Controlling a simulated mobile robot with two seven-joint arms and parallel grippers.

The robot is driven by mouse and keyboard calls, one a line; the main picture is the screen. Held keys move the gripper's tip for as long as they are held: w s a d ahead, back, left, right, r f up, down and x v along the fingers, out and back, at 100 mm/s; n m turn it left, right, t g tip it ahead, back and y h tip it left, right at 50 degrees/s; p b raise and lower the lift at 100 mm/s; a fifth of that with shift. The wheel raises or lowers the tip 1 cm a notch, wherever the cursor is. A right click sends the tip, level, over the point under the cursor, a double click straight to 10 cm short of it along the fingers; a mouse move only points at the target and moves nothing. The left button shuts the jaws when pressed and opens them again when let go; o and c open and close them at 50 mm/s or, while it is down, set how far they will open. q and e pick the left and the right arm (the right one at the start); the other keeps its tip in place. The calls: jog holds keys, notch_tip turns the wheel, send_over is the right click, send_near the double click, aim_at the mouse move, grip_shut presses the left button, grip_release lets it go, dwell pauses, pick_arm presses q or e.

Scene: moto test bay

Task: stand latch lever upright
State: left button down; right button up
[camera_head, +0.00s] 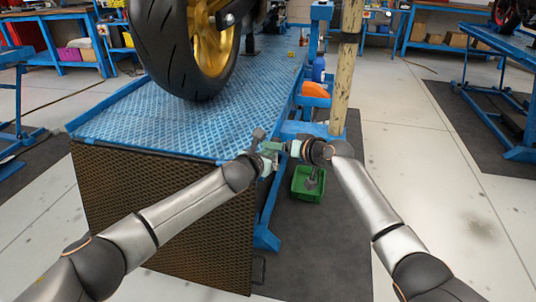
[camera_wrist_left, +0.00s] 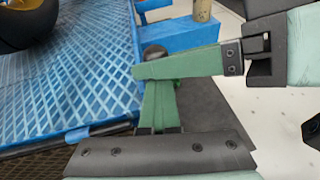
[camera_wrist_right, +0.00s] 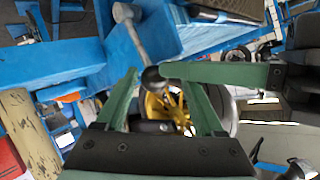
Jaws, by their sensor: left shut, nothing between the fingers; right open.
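The latch lever (camera_wrist_right: 138,42) is a grey rod with a grey cylindrical end and a black ball knob (camera_wrist_right: 153,76). It slants from the blue lift table's edge in the right wrist view; its cylindrical end shows in the head view (camera_head: 258,134). The knob also shows in the left wrist view (camera_wrist_left: 154,53), partly behind green fingers. My right gripper (camera_wrist_right: 160,82) is open, its fingertips either side of the knob in its own view. My left gripper (camera_wrist_left: 158,84) is shut and empty, its tips close to the knob. I cannot tell whether either gripper touches it.
The blue lift table (camera_head: 150,125) carries a motorcycle wheel (camera_head: 190,50). A yellowish post (camera_head: 345,75) stands behind my right arm. A green bin (camera_head: 308,190) sits on the dark floor mat below the grippers. Open floor lies to the right.

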jog(key=v, duration=0.6)
jog(key=s+d+f+n+t+h, duration=0.1)
jog(key=s+f+t, duration=0.2)
jog(key=s+f, duration=0.7)
jog(key=s+d+r+n+t+h, duration=0.1)
jog(key=s+r+t, duration=0.15)
jog(key=s, duration=0.75)
jog(key=s+d+r+n+t, duration=0.1)
jog(key=s+r+n, duration=0.15)
jog(key=s, duration=0.75)
pick_arm(q)
jog(key=shift+w+r+p, duration=0.6)
jog(key=shift+w+p, duration=0.3)
jog(key=shift+p, duration=0.6)
pick_arm(e)
jog(key=s+f+m+g+h, duration=0.1)
jog(key=s+f+g, duration=0.1)
jog(key=f, duration=0.5)
jog(key=s+f+m+g+h, duration=0.1)
jog(key=s+f+m+g, duration=0.1)
jog(key=f+g, duration=0.3)
jog(key=shift+s+d+f, duration=0.2)
jog(key=shift+s+f, duration=0.55)
jog(key=shift+f, duration=0.95)
pick_arm(q)
jog(key=shift+r, duration=0.1)
pick_arm(e)
jog(key=shift+r, duration=0.1)
